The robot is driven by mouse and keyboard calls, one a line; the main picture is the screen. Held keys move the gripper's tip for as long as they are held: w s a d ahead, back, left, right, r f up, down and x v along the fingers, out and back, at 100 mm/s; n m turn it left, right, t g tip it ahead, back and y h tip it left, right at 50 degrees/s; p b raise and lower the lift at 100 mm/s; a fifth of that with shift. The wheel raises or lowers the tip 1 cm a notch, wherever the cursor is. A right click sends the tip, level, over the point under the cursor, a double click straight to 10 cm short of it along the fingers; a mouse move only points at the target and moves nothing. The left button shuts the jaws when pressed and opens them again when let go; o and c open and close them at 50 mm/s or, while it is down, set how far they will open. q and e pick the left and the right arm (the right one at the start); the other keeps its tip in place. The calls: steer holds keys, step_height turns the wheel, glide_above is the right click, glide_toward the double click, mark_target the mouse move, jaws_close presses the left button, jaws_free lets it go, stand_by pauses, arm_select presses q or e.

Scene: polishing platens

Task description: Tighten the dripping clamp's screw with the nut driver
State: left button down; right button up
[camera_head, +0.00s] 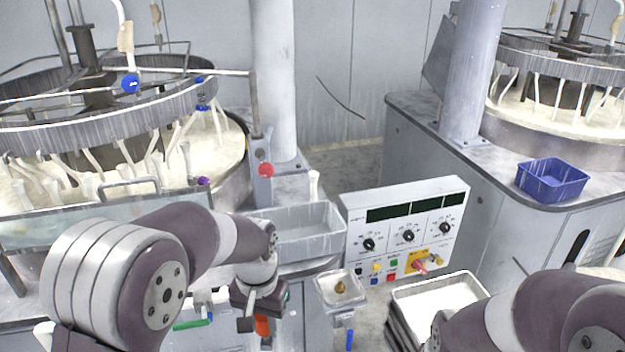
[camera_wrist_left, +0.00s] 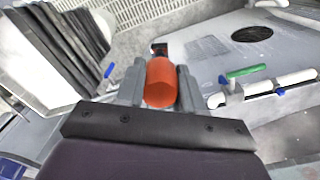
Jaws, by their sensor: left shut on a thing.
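My left gripper (camera_head: 262,312) is low in the head view, left of the control panel. It is shut on an orange-red handle, taken to be the nut driver (camera_head: 262,326). In the left wrist view the two fingers (camera_wrist_left: 160,90) sit on either side of this handle (camera_wrist_left: 160,82); its far end is hidden or too small to tell. White pipes (camera_wrist_left: 268,87) with a green lever (camera_wrist_left: 246,71) run at the right of that view. The green lever also shows in the head view (camera_head: 191,324). I cannot make out the dripping clamp or its screw. My right gripper is out of view.
A control panel (camera_head: 405,228) with dials stands at centre right. A small tray (camera_head: 340,287) holds a brass-coloured piece. A grey basin (camera_head: 300,232) and stacked white trays (camera_head: 437,296) are close by. A blue bin (camera_head: 551,180) sits on the right machine's ledge.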

arm_select(q)
steer(key=w+a+f+n, duration=0.1)
steer(key=a+f, duration=0.4)
steer(key=f, duration=0.3)
steer(key=w+a+f+n, duration=0.1)
steer(key=a+f, duration=0.3)
steer(key=f, duration=0.4)
steer(key=shift+w+a+n, duration=0.15)
steer(key=shift+a+n, duration=0.25)
steer(key=shift+n, duration=0.1)
